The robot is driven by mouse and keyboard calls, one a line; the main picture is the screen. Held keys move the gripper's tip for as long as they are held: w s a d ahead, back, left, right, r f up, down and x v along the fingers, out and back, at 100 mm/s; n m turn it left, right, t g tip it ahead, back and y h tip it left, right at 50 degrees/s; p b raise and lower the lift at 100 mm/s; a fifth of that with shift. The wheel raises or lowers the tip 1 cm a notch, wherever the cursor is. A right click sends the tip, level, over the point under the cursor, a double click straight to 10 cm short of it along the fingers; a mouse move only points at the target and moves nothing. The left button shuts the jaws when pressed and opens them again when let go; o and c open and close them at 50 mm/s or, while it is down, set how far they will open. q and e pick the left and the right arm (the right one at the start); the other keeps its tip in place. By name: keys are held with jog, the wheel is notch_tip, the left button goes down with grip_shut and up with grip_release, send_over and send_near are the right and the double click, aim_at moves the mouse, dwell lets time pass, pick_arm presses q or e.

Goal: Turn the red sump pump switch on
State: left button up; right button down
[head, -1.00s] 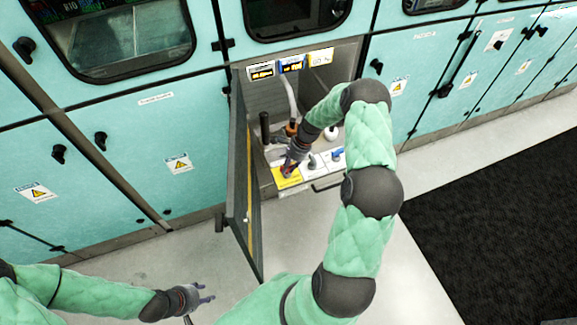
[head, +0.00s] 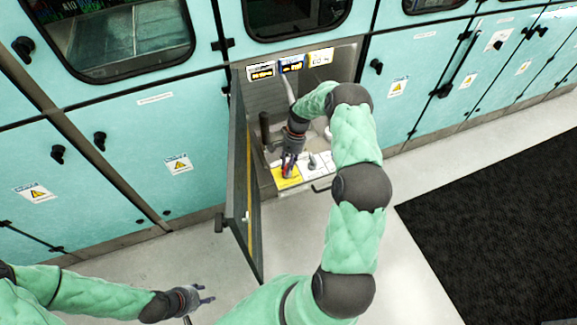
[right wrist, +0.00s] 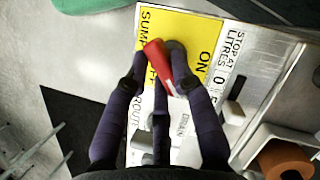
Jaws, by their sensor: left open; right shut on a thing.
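The red sump pump switch (right wrist: 155,55) is a red lever on a yellow label plate (right wrist: 180,25). The plate shows the words SUMP and ON in the right wrist view. The lever leans toward the top left of that view, away from the word ON. My right gripper (right wrist: 160,85) is shut on the lever, its dark fingers around it. In the head view my right gripper (head: 289,163) is over the yellow plate inside the open cabinet and mostly hides the switch. My left gripper (head: 203,295) is open and empty above the floor at lower left.
The open cabinet door (head: 240,180) stands left of my right arm. A dark upright handle (head: 264,128) and a grey knob (head: 312,161) are near the switch. Lit displays (head: 291,65) are at the cabinet's back. Floor in front is clear.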

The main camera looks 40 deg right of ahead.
jog(key=n, duration=0.2)
jog(key=n+g+h, duration=0.1)
jog(key=n, duration=0.2)
jog(key=shift+w+n+g+b, duration=0.25)
jog(key=shift+n+g+b, duration=0.05)
jog(key=shift+b, duration=0.05)
jog(key=shift+w+n+g+h, duration=0.15)
jog(key=shift+n+h, duration=0.3)
jog(key=shift+n, duration=0.65)
jog(key=shift+s+n+g+h, duration=0.1)
jog(key=shift+n+g+h, duration=0.25)
jog(key=shift+n, duration=0.75)
jog(key=c, duration=1)
grip_release()
jog(key=shift+c, duration=0.2)
jog(key=v, duration=1.2)
jog(key=shift+a, duration=0.15)
